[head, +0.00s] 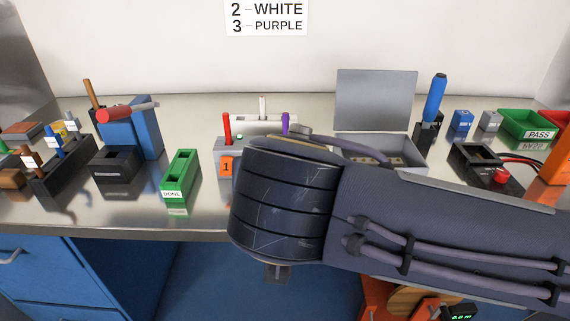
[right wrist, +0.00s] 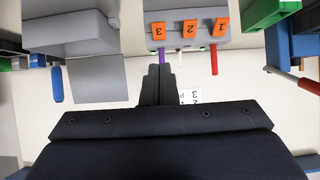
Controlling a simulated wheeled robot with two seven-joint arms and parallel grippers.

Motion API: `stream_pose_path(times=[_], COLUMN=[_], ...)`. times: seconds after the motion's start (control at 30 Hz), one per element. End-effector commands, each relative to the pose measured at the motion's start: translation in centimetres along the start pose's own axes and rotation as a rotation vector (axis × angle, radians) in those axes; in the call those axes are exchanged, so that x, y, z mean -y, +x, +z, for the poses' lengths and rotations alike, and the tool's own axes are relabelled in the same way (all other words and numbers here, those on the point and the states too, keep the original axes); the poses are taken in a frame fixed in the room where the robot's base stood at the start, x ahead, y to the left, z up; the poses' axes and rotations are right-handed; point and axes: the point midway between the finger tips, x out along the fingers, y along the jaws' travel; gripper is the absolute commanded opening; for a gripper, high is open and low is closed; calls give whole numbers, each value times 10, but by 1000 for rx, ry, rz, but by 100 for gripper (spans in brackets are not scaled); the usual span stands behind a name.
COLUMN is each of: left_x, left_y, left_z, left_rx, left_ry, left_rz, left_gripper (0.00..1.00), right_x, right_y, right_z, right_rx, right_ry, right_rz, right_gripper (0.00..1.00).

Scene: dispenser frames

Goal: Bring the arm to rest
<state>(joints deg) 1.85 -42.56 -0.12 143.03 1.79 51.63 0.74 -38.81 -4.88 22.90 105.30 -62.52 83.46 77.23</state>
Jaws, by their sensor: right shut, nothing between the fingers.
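My right arm (head: 290,205) comes in from the right in the head view and reaches over the front of the bench, hiding its own gripper there. In the right wrist view my right gripper (right wrist: 160,78) is shut and empty, its fingers overlapping the lower end of the purple stick (right wrist: 162,57). I cannot tell whether they touch. The grey dispenser (head: 226,149) holds a red stick (head: 227,127), a white stick (head: 262,106) and the purple stick (head: 285,122). Its orange tags 1, 2 and 3 show in the wrist view. My left gripper is not in view.
A green DONE tray (head: 176,185) stands left of the dispenser. An open grey box (head: 376,100) lies behind my forearm. A blue-handled tool (head: 435,97), a red-button device (head: 500,177) and a green PASS bin (head: 525,121) stand right. Blue drawers (head: 55,280) are below.

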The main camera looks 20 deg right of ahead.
Motion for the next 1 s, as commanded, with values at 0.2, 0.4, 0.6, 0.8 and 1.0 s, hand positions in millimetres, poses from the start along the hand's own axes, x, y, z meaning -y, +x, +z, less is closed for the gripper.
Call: stream_pose_path(times=[0.2,0.4,0.6,0.8,1.0], left_x=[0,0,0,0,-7], left_y=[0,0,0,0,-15], left_z=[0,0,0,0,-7], left_rx=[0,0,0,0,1], left_ry=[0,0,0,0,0], left_rz=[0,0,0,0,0], left_gripper=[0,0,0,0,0], right_x=[-3,-55,-118,-130,-126], right_y=[2,37,60,57,44], right_z=[2,48,148,209,218], right_rx=[9,214,530,604,545], right_ry=[-5,-92,-111,-2,107], right_rz=[3,26,-118,-316,-440], right_gripper=[0,0,0,0,0])
